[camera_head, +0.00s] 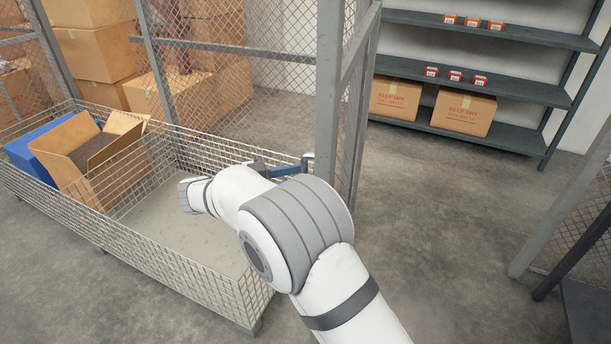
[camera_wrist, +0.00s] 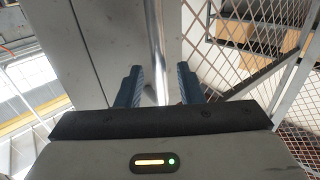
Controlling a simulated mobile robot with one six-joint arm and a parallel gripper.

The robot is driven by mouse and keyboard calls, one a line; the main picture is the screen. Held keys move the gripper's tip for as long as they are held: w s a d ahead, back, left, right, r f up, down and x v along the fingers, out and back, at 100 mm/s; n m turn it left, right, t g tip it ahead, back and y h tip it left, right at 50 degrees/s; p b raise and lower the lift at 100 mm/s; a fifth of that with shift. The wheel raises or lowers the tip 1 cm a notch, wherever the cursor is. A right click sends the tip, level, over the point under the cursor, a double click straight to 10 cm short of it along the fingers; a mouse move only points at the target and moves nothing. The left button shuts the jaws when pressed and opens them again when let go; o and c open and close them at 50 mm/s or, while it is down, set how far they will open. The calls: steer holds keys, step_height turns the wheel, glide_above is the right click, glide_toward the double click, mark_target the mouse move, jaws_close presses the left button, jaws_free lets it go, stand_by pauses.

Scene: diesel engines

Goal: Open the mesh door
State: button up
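The mesh door (camera_head: 250,60), a grey metal frame with diamond wire mesh, stands behind the wire basket in the head view. Mesh also shows at the right of the wrist view (camera_wrist: 250,45). My gripper (camera_head: 285,168) is beside the frame's grey upright, next to a small metal handle (camera_head: 308,160); my arm partly hides this area. In the wrist view, the two dark blue fingers of my gripper (camera_wrist: 158,88) are apart. A shiny vertical bar (camera_wrist: 155,40), apparently the handle, runs between them with gaps visible on both sides. Contact is not clear.
A wire basket (camera_head: 180,273) stands close in front of the mesh, holding an open cardboard box (camera_head: 70,175) and a blue box (camera_head: 40,148). Shelves (camera_head: 480,80) stand at the back right. The floor (camera_head: 440,215) right of my arm is clear.

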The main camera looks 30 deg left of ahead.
steer(key=v, duration=0.5)
steer(key=shift+a+b, duration=0.1)
steer(key=shift+b, duration=0.25)
steer(key=shift+s, duration=0.1)
